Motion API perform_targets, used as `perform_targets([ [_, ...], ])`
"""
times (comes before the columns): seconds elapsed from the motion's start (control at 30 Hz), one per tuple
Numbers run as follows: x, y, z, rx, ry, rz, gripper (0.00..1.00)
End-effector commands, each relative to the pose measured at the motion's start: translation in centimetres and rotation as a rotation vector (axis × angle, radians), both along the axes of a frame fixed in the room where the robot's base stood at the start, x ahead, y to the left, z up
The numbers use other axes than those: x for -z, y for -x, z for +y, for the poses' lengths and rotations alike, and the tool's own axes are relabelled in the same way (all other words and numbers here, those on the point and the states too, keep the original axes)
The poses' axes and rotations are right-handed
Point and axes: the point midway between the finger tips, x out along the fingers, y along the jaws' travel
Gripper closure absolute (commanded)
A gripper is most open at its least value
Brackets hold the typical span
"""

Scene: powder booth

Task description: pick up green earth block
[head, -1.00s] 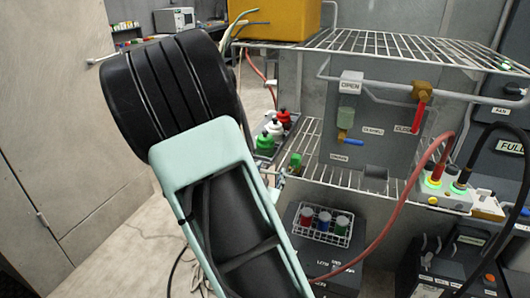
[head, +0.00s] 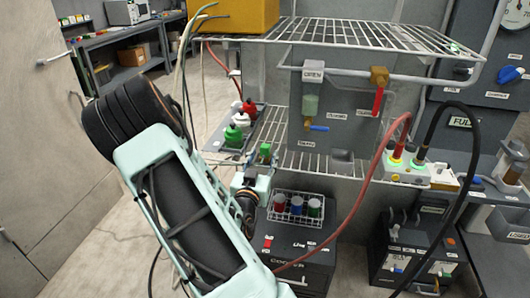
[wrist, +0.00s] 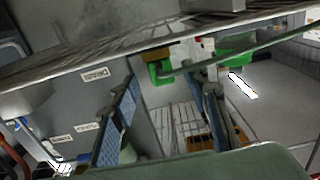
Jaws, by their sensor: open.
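The green block (head: 265,150) is small and sits at the left end of the lower wire shelf in the head view, right of the bottles. My gripper (head: 256,180) is just below and in front of it, partly hidden by my own arm. In the wrist view my gripper (wrist: 163,112) shows two blue-padded fingers spread apart with nothing held between them. A green piece (wrist: 160,73) shows beyond the fingers there, above the gap; I cannot tell for sure that it is the block. Contact between gripper and block is not visible.
Red, white and green bottles (head: 238,128) stand left of the block. The upper wire shelf (head: 370,36) hangs above, with a grey labelled panel (head: 335,105) to the right. A rack of coloured jars (head: 297,207) sits below on a dark box. A red hose (head: 362,195) loops at right.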

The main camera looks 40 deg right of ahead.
Motion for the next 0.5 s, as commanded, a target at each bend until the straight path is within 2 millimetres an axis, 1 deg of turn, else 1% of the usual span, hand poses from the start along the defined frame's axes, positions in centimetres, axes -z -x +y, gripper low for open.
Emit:
perform_targets([
  [0.03,-0.5,-0.5,-0.7,0.003,0.002,-0.002,0.58],
  [0.1,-0.8,-1.4,-1.4,0.002,0.002,-0.001,0.58],
  [0.23,-0.6,-2.4,-2.6,0.002,0.001,0.000,0.58],
  [0.33,-0.5,-2.8,-3.0,0.001,0.001,0.001,0.58],
  [0.5,-0.5,-2.9,-3.0,0.000,0.000,0.000,0.58],
])
